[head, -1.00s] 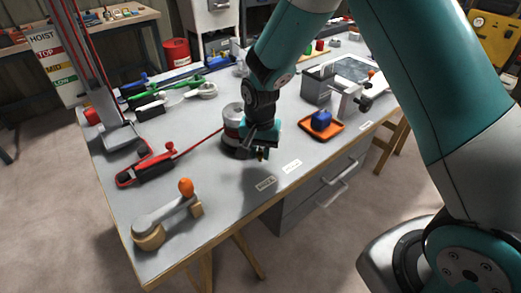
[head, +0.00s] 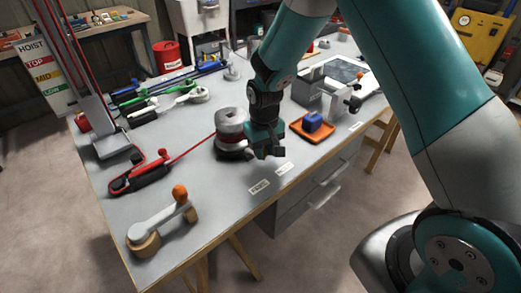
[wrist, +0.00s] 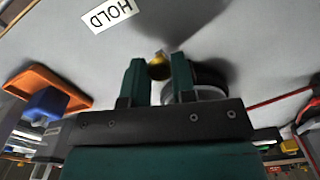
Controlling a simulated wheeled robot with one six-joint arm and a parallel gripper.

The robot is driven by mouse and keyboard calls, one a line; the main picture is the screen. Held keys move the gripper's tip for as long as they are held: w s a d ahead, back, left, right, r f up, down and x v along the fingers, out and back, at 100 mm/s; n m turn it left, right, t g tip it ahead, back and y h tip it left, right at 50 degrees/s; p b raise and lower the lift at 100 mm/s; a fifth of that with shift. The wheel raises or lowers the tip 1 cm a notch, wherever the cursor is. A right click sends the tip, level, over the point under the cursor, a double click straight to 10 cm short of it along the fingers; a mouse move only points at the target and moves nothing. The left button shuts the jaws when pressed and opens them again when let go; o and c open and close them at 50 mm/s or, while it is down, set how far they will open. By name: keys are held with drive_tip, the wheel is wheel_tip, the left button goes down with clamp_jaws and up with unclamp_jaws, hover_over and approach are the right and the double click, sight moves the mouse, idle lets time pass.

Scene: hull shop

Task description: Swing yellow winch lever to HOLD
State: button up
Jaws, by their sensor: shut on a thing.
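The winch drum (head: 229,118) is a grey cylinder on the bench, with a red line running from it to the left. My gripper (head: 268,153) is low beside the drum, on its right side. In the wrist view my gripper (wrist: 158,75) is shut on the yellow winch lever (wrist: 159,68), whose round yellow end shows between the two fingers. The rest of the lever is hidden. The HOLD label (wrist: 109,14) lies on the bench, up and left of the fingers in the wrist view, apart from the lever.
An orange tray (head: 330,133) with a blue block (head: 312,121) is right of my gripper. An orange-knobbed crank (head: 160,220) stands at the near left. Green and blue levers are at the back left. The bench between the drum and crank is mostly clear.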

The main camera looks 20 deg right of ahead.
drive_tip(key=shift+w+d+n, duration=0.25)
drive_tip(key=shift+d+n, duration=0.05)
drive_tip(key=shift+n, duration=0.35)
drive_tip(key=shift+w+d+n, duration=0.2)
drive_tip(key=shift+d+n, duration=0.05)
drive_tip(key=shift+n, duration=0.4)
drive_tip(key=o, duration=0.9)
drive_tip(key=shift+r, duration=0.1)
wheel_tip(320, 180, up, 17)
drive_tip(key=shift+r, duration=0.15)
